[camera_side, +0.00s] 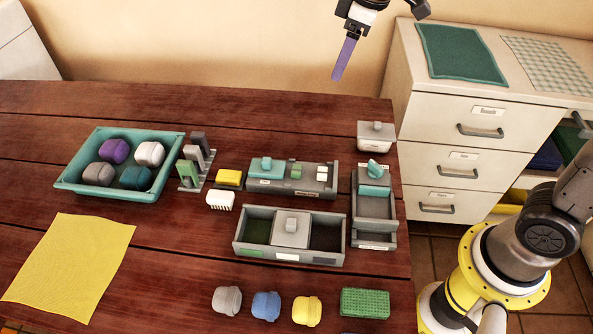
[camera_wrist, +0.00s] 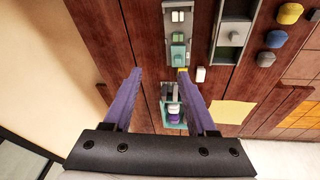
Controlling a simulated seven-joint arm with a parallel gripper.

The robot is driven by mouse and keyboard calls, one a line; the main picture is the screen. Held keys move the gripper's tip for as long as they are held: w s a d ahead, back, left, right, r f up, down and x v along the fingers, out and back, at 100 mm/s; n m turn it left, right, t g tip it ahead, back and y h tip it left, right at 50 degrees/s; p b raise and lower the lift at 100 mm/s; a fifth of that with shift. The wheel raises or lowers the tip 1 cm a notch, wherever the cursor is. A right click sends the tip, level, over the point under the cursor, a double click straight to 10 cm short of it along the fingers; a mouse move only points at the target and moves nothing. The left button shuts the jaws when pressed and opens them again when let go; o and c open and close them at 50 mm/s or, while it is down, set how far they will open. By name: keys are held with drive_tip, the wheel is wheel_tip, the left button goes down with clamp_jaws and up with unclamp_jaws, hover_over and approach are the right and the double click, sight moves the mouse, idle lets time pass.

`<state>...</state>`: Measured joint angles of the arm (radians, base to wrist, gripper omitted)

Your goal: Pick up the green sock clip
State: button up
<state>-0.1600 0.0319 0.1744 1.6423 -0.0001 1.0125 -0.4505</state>
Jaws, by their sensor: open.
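Small green clips (camera_side: 295,171), which look like the green sock clip, sit in the middle of a grey compartment tray (camera_side: 262,188) on the wooden table. A teal lidded piece (camera_side: 266,167) is to their left and white clips (camera_side: 321,173) to their right. In the wrist view the green clips (camera_wrist: 178,37) show beyond my fingertips. My gripper (camera_side: 337,78) has purple fingers and is high above the table's back edge, well apart from the tray. In the wrist view my gripper (camera_wrist: 159,73) is open, with nothing between its fingers.
A teal tray (camera_side: 66,184) of rolled socks is at left, beside a slotted stand (camera_side: 193,165). A three-part grey box (camera_side: 240,246) and a taller grey holder (camera_side: 374,210) stand nearby. A yellow cloth (camera_side: 70,265) lies front left. A drawer cabinet (camera_side: 478,175) is at right.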

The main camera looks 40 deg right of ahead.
drive_tip(key=w+a+f+n+g, duration=0.1)
drive_tip(key=w+a+f, duration=0.15)
drive_tip(key=f, duration=0.25)
drive_tip(key=w+a+f+g, duration=0.1)
drive_tip(key=w+a+f, duration=0.15)
drive_tip(key=f, duration=0.25)
drive_tip(key=g, duration=0.1)
hover_over(297, 169)
drive_tip(key=shift+n+h, duration=0.3)
drive_tip(key=shift+n, duration=0.1)
drive_tip(key=f, duration=1.3)
drive_tip(key=shift+w+a+f, duration=0.15)
drive_tip(key=shift+a+f, duration=0.05)
drive_tip(key=shift+a, duration=0.05)
drive_tip(key=shift+d+f, duration=0.15)
drive_tip(key=shift+f, duration=1.4)
drive_tip(key=shift+d+f, duration=0.1)
drive_tip(key=shift+f, duration=1.45)
clamp_jaws()
